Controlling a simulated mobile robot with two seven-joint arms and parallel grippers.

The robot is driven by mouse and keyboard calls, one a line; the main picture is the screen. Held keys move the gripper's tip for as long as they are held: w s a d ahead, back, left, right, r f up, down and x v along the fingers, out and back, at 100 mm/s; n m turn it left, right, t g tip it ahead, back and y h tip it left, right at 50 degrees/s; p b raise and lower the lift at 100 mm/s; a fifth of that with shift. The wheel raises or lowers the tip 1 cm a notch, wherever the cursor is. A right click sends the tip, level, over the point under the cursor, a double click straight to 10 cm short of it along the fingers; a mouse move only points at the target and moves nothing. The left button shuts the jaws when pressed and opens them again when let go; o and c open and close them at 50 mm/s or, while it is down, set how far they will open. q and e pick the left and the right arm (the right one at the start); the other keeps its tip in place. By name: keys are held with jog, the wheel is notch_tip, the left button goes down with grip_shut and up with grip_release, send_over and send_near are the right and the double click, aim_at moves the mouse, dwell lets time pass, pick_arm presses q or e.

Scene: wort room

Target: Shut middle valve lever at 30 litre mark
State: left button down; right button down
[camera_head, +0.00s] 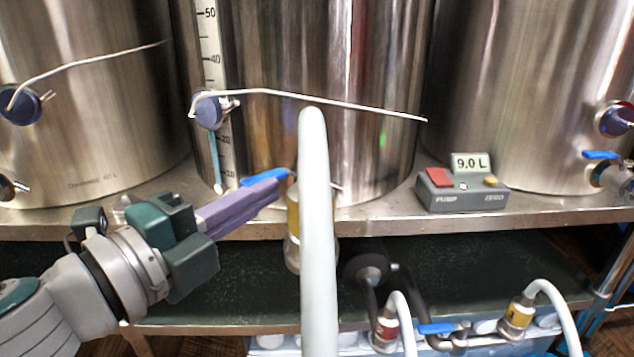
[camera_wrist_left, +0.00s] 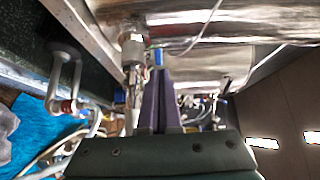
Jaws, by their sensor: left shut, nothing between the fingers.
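The middle kettle (camera_head: 290,50) has a valve (camera_head: 293,215) low on its front, partly hidden by a pale hose (camera_head: 316,200). Its blue lever (camera_head: 262,177) points left in the head view. My left gripper (camera_head: 277,186) is shut and empty, its purple fingertips close beside the lever; I cannot tell whether they touch. In the left wrist view the blue lever (camera_wrist_left: 157,57) shows just beyond the fingertips (camera_wrist_left: 159,74). A sight tube (camera_head: 215,160) with a light blue column stands beside the scale (camera_head: 210,40); the column top is near the thermometer dial, its exact mark unclear. My right gripper is out of view.
A pump box (camera_head: 462,190) showing 9.0 L sits on the shelf at right. A thin wire-like rod (camera_head: 340,102) crosses the middle kettle. Kettles stand left (camera_head: 90,120) and right (camera_head: 530,90). Below are a pump (camera_head: 370,262) and another blue lever (camera_head: 437,328).

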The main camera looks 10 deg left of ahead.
pick_arm(q)
jog(key=shift+a, duration=0.1)
jog(key=shift+w+a+m+g+h, duration=0.15)
jog(key=shift+a+m+g+h, duration=0.2)
jog(key=shift+h, duration=0.25)
jog(key=shift+w+a+m+g+h+b, duration=0.1)
jog(key=shift+a+m+g+h+b, duration=0.15)
jog(key=shift+m+h+b, duration=0.25)
jog(key=shift+w+a+m+g+h+b, duration=1.45)
jog(key=shift+w+a+h+b, duration=0.35)
jog(key=shift+b, duration=0.6)
jog(key=shift+s, duration=0.15)
